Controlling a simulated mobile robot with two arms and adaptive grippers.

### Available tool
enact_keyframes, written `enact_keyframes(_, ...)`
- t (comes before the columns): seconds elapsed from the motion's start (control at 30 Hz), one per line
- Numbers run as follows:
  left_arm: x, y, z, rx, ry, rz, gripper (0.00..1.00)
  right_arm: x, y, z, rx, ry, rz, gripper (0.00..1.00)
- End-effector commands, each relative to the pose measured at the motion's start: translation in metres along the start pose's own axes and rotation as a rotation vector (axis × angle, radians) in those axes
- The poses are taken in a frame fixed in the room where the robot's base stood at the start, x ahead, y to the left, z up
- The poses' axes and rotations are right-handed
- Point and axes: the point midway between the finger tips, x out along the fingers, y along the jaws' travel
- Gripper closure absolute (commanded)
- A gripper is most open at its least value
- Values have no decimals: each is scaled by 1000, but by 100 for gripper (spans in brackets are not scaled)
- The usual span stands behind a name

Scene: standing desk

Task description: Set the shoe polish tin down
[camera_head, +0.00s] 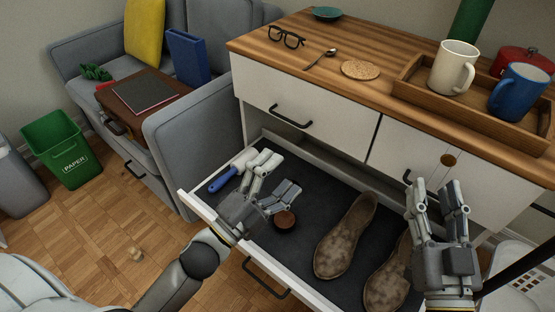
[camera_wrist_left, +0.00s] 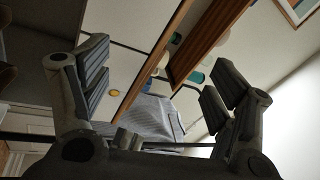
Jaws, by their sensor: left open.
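The shoe polish tin (camera_head: 285,220), small, round and dark with a brown top, sits in the open drawer (camera_head: 247,232) on its dark lining. It is just below and right of my left gripper (camera_head: 278,176) in the head view. That gripper is open, its fingers spread and empty; the left wrist view also shows them wide apart (camera_wrist_left: 155,85), with no tin between. My right gripper (camera_head: 438,188) is at the drawer's right side, fingers upright with a gap between them, holding nothing visible. It partly hides the right shoe.
Two worn brown shoes (camera_head: 345,237) lie right of the tin in the drawer. A blue-handled brush (camera_head: 222,180) lies at its left end. The wooden top (camera_head: 330,35) above holds glasses, spoon, cork coaster and a mug tray. Bare lining shows between tin and left shoe.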

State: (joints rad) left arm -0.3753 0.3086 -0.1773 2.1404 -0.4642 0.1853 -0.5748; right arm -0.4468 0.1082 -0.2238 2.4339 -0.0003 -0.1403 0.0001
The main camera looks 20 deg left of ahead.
Motion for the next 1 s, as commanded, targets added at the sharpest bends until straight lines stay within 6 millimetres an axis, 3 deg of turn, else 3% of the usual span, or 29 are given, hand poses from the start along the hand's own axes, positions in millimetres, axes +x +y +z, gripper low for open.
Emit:
enact_keyframes(0.1, 4, -35, -17, -516, -83, -79, 19, 0, 0, 0, 0, 0, 0, 60)
enact_keyframes(0.2, 3, -52, -27, -857, -113, -117, 19, 0, 0, 0, 0, 0, 0, 60)
enact_keyframes(0.33, 2, -66, -37, -1131, -122, -141, 19, 0, 0, 0, 0, 1, 0, 60)
enact_keyframes(0.5, 2, -70, -41, -1237, -124, -147, 19, 0, 0, 0, 0, 1, 0, 60)
enact_keyframes(1.0, 2, -69, -41, -1230, -123, -146, 19, 0, 0, 0, 1, 0, 0, 60)
